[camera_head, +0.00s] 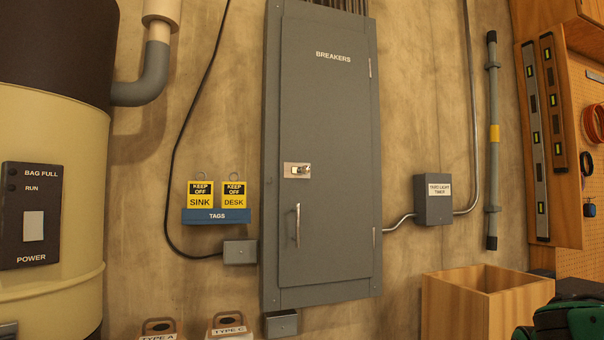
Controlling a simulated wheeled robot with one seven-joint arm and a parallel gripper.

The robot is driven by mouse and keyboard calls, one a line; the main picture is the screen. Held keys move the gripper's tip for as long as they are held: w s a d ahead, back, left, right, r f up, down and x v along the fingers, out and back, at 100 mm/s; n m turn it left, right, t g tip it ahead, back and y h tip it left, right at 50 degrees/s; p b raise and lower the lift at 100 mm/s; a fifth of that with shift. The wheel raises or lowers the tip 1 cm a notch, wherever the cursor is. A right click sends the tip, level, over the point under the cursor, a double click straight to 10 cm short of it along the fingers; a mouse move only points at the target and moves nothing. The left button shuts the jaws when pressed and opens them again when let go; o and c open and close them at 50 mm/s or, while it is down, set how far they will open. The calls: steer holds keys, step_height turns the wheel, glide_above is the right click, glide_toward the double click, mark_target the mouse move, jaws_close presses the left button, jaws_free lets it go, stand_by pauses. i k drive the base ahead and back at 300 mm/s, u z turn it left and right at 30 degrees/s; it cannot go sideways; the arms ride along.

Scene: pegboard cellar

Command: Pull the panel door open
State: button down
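The grey panel door (335,120), labelled BREAKERS, fills the middle of the head view and looks closed in its tall grey cabinet frame (272,130). A small metal latch plate (291,170) with a lock or knob sits near its left edge. Below it is a slim vertical bar handle (298,226). Hinges show along the right edge. My gripper is not in view, and nothing visible touches the handle.
A blue TAGS rack (216,216) with two yellow tags hangs left of the cabinet. An open wooden box (455,300) stands lower right, beside a dark green and black object (572,318). A large cream tank (80,200) stands left.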

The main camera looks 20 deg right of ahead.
mark_target(327, 230)
steer(key=z, duration=1.05)
steer(key=k, duration=1.1)
steer(key=u, duration=0.85)
steer(key=i, duration=1.05)
steer(key=z, duration=0.05)
